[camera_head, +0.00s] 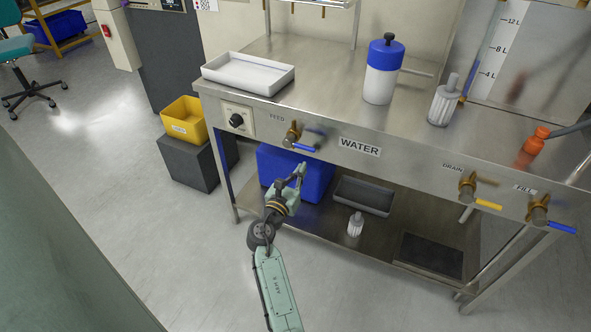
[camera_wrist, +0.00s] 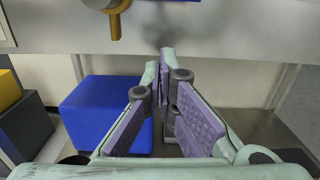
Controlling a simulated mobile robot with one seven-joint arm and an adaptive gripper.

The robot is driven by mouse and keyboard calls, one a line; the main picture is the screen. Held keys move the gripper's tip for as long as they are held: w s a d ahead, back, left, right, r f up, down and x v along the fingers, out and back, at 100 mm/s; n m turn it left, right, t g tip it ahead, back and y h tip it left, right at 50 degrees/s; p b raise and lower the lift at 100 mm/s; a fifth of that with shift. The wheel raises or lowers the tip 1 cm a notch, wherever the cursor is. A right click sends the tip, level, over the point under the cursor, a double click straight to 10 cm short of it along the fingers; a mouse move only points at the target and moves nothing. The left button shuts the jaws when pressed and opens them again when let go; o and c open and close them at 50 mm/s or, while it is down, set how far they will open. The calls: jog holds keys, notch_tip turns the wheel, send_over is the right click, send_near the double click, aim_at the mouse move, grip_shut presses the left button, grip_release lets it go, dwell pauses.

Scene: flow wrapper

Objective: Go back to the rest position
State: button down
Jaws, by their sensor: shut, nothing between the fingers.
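My gripper (camera_head: 301,170) is in front of the steel bench, just below the feed valve (camera_head: 292,134) with its blue lever. In the wrist view my gripper (camera_wrist: 165,62) has its fingertips together with nothing between them. Behind it are the bench's front panel and a blue box (camera_wrist: 105,112) on the lower shelf. The blue box also shows in the head view (camera_head: 318,178), partly hidden by my gripper.
On the bench top (camera_head: 330,90) stand a white tray (camera_head: 248,74), a blue-capped white container (camera_head: 381,72) and a white ribbed bottle (camera_head: 443,103). The drain valve (camera_head: 468,187) and fill valve (camera_head: 538,209) jut from the front. A yellow bin (camera_head: 184,118) sits at left. Floor left of my arm is clear.

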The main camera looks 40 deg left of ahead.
jog(key=v, duration=1)
jog(key=shift+b, duration=0.3)
jog(key=shift+r, duration=0.15)
